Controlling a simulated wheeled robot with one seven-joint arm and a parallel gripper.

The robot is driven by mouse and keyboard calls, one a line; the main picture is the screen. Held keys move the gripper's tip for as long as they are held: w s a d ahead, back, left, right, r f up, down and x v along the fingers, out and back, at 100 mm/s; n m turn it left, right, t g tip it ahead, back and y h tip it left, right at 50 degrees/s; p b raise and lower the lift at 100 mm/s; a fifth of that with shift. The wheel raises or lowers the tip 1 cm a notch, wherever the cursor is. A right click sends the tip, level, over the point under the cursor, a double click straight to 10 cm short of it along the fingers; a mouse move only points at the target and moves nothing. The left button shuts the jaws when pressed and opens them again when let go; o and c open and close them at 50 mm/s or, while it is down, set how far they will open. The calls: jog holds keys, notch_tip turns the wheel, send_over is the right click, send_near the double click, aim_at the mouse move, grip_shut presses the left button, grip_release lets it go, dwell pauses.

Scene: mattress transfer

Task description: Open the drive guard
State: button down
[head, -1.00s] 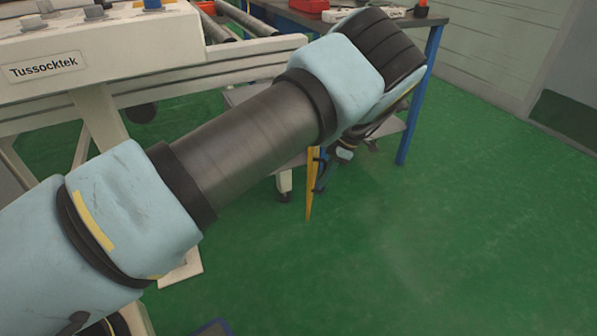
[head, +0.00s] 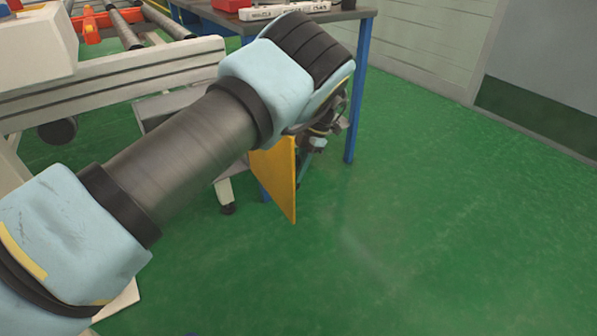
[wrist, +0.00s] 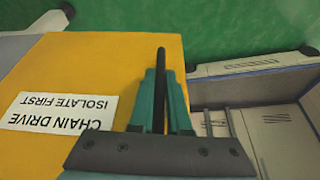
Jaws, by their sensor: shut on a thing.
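The drive guard (head: 279,180) is a yellow panel, seen at an angle below my wrist in the head view. In the wrist view the guard (wrist: 130,60) fills the left and middle, with a white label reading "CHAIN DRIVE ISOLATE FIRST" upside down. My gripper (wrist: 161,90) has its teal fingers shut on a black bar-shaped handle (wrist: 161,62) at the guard's right side. In the head view my gripper (head: 318,143) is small and partly hidden by my wrist. The guard stands out from the conveyor side, with its far edge hidden behind my arm.
To the right in the wrist view is a pale box-like recess (wrist: 275,120) with bars inside. A roller conveyor (head: 130,70) is at left in the head view. A workbench (head: 345,14) with blue legs stands behind my wrist. Green floor (head: 430,230) is clear to the right.

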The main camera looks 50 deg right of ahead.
jog(key=shift+s+d, duration=0.1)
jog(key=c, duration=0.9)
grip_release()
jog(key=v, duration=1)
jog(key=shift+d+r+p, duration=0.1)
jog(key=shift+r+p, duration=0.25)
jog(key=shift+r, duration=0.05)
jog(key=shift+s, duration=0.1)
